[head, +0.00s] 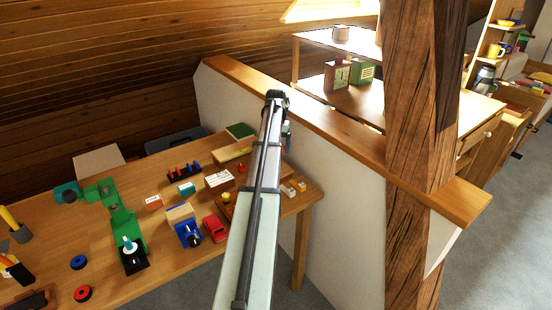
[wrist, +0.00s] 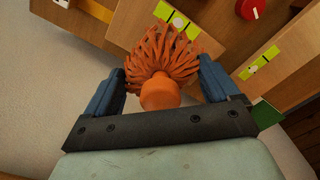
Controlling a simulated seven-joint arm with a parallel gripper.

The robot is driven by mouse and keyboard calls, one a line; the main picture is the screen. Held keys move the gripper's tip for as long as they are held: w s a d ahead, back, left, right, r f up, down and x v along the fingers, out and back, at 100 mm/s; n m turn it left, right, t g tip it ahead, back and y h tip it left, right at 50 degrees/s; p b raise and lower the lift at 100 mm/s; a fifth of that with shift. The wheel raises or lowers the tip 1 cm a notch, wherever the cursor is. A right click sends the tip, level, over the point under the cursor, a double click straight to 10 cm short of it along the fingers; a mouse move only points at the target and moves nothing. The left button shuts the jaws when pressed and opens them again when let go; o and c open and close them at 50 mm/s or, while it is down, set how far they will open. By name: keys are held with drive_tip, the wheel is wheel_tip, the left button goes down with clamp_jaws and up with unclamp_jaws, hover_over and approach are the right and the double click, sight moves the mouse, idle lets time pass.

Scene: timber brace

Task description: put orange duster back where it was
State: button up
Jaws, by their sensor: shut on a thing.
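The orange duster (wrist: 162,52) shows in the wrist view, with a fringe of orange strands and a rounded orange end towards me. My gripper (wrist: 161,72) has its two blue fingers on either side of the duster and is shut on it. In the head view my arm reaches over the right end of the workbench (head: 110,234), and the gripper end (head: 287,136) is partly hidden behind the arm. The duster cannot be made out in the head view.
Beyond the duster, the wrist view shows wooden surfaces with yellow-green labels (wrist: 180,20) and a red knob (wrist: 250,8). The bench holds a green machine (head: 122,222), a blue tool (head: 188,234) and a red box (head: 215,228). A wood-capped low wall (head: 330,165) and timber post (head: 415,150) stand right.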

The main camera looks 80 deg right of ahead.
drive_tip(key=shift+f, duration=2.75)
drive_tip(key=shift+f, duration=0.15)
drive_tip(key=o, duration=0.8)
drive_tip(key=shift+c, duration=0.2)
wheel_tip(320, 180, up, 12)
drive_tip(key=shift+r, duration=0.15)
